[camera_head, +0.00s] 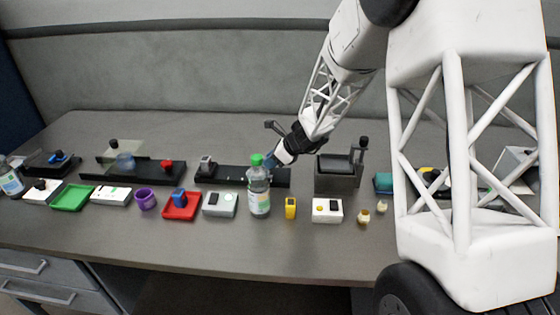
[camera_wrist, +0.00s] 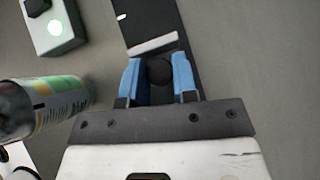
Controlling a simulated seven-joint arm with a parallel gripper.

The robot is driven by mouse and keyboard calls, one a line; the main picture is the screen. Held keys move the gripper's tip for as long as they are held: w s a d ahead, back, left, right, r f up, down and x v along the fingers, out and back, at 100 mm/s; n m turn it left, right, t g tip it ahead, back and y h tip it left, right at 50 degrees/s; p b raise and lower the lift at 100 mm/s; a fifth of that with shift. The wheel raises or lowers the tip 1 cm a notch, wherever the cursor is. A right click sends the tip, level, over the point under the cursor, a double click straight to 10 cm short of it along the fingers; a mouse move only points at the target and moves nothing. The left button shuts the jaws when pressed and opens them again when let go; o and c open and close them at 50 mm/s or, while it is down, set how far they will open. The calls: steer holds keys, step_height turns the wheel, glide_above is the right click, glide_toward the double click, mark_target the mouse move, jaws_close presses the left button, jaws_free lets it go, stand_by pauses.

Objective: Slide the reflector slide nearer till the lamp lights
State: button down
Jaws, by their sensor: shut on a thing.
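The black rail (camera_head: 233,176) lies on the table and also shows in the wrist view (camera_wrist: 185,25). My gripper (camera_head: 271,162) is at its right part, partly hidden behind a bottle. In the wrist view my blue fingertips (camera_wrist: 159,78) are shut on a dark round knob (camera_wrist: 160,71), apparently the slide's, with a pale upright plate (camera_wrist: 153,44) just beyond it. A grey block (camera_head: 207,164) stands at the rail's left end. A white box (camera_head: 219,204) in front of the rail has a round lamp (camera_wrist: 58,27), which looks bright pale green.
A green-capped bottle (camera_head: 259,191) stands just in front of my gripper and shows at the left in the wrist view (camera_wrist: 42,107). A red tray (camera_head: 182,212), yellow item (camera_head: 290,208) and white switch box (camera_head: 327,211) are nearby. The table's front strip is clear.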

steer(key=shift+a, duration=0.45)
steer(key=c, duration=0.9)
jaws_free()
steer(key=shift+v, duration=3.9)
